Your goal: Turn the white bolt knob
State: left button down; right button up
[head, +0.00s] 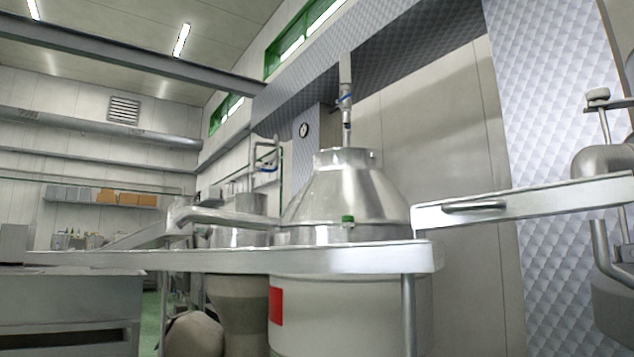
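The rod stands beside a bent metal pipe (600,158) above a metal panel with a slot handle (520,204). Neither of my grippers shows in the head view, so nothing is seen touching the knob.
A large steel cone-topped vessel (345,190) stands in the middle behind a long metal ledge (340,260). A metal post (408,315) is under the ledge's right end. A steel bench (70,300) is at the lower left. Quilted metal wall panels (545,90) rise at the right.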

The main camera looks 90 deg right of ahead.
aim_at(598, 94)
jog(key=z, duration=2.5)
